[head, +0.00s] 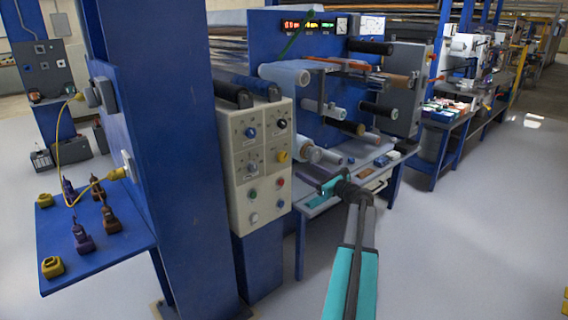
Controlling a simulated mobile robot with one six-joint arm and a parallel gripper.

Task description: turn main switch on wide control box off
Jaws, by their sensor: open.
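A beige control box (257,160) stands upright in the middle of the head view, beside a blue column. Its face carries several knobs, among them a blue knob (250,132), a black knob (282,123) and a yellow knob (282,156), with round buttons below. I cannot tell which one is the main switch, nor whether this is the wide control box. A grey panel with small switches (42,65) is on a blue post at the far left. My gripper (312,180) is open, to the right of the beige box and apart from it, in front of the white table.
A blue shelf (85,250) with drills, yellow batteries and a yellow cable juts out at left. The blue column (168,130) rises between it and the box. The film roller machine (330,100) and a white table (375,165) stand behind my gripper.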

